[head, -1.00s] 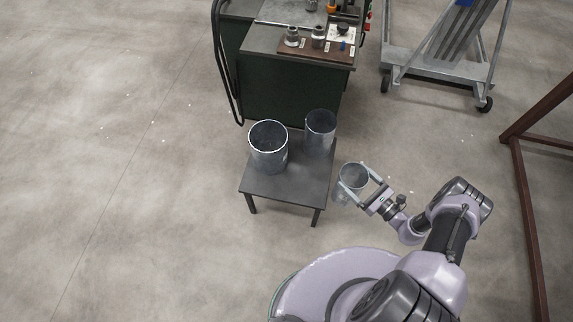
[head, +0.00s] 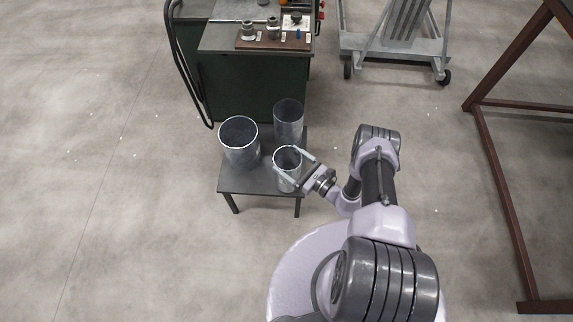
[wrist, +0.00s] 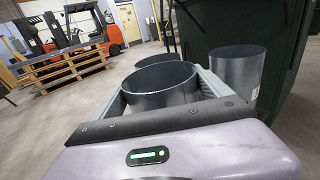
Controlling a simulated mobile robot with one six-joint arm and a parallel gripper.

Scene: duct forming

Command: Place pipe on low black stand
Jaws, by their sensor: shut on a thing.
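The pipe (head: 287,170) is a short grey metal cylinder, held upright between the fingers of my gripper (head: 287,160) in the head view. In the wrist view the pipe (wrist: 160,84) sits between the two jaws, its open top facing up. The low black stand (head: 235,181) is a small dark table. The held pipe is over its right front part; I cannot tell whether its bottom touches the top. Two other metal pipes stand on the stand: a wide one (head: 240,150) at the left and one (head: 289,122) at the back right, which also shows in the wrist view (wrist: 237,68).
A dark green machine cabinet (head: 252,88) with fittings on top stands just behind the stand. A grey wheeled frame (head: 395,48) is at the back right, and a brown metal frame (head: 505,170) is at the right. The floor at the left is clear.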

